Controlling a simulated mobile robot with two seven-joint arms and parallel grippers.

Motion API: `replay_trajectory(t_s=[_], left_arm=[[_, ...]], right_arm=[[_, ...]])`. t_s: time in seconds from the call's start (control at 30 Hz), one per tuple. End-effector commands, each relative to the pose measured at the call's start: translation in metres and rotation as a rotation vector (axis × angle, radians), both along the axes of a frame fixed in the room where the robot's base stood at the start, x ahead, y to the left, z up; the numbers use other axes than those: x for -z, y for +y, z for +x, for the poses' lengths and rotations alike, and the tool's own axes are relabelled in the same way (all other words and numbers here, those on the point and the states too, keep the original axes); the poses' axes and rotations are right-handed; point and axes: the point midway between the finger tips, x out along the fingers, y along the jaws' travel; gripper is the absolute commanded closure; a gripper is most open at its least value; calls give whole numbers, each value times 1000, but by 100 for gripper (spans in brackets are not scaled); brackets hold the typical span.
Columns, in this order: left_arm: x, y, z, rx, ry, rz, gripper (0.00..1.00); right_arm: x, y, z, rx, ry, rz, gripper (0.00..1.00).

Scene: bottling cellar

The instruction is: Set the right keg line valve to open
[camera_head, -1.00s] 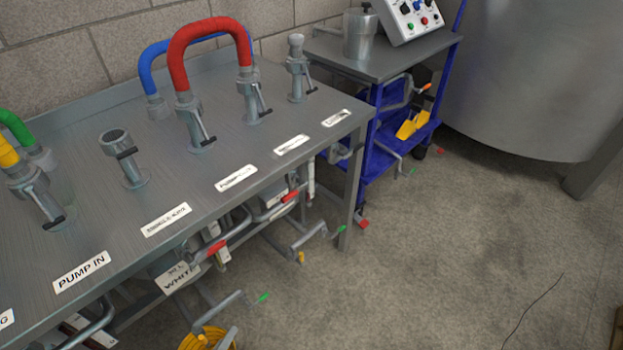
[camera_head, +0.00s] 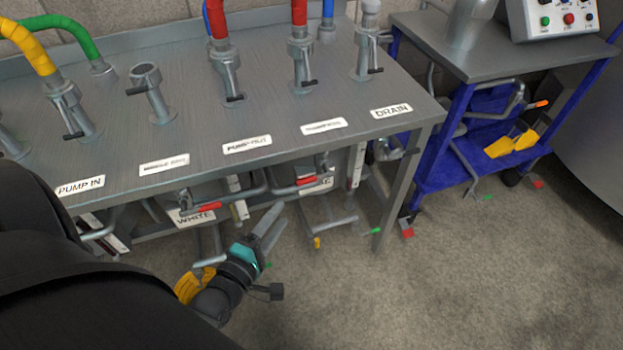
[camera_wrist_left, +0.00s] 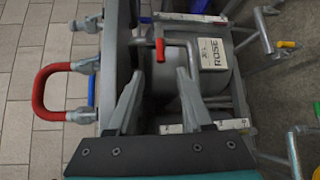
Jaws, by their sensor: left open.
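Two red-handled valves sit on pipes under the steel bench. The right red handle (camera_head: 306,180) is by the partly hidden ROSE keg label (camera_head: 322,185). The left red handle (camera_head: 210,207) is above the WHITE label (camera_head: 195,219). My left gripper (camera_head: 279,214) is open and empty, below the bench's front edge, with its fingers pointing up and right. In the left wrist view, a red handle (camera_wrist_left: 159,50) shows just beyond and between the open fingertips (camera_wrist_left: 160,76), beside the ROSE label (camera_wrist_left: 212,55). The handle and fingers look apart. My right gripper is out of view.
The steel bench (camera_head: 190,122) overhangs the valves and carries hose fittings and red, yellow and green hoses. A blue trolley (camera_head: 440,178) stands to the right. Tap pipes (camera_head: 330,222) stick out low under the bench. Floor (camera_head: 430,290) in front is clear.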

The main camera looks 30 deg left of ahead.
Motion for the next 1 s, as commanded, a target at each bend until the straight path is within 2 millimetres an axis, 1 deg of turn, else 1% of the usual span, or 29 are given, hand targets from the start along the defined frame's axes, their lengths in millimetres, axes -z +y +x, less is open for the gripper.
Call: replay_trajectory(t_s=[0.03,0.2,0.63,0.8,1.0], left_arm=[[2,0,8,-1,-4,0,49],[6,2,33,0,-2,1,49],[14,6,88,0,-1,2,49],[17,7,112,0,-1,2,49],[19,9,129,0,1,2,49]], right_arm=[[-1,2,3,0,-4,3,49],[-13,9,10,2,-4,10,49],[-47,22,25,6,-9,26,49],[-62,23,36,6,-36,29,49],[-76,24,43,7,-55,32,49]])
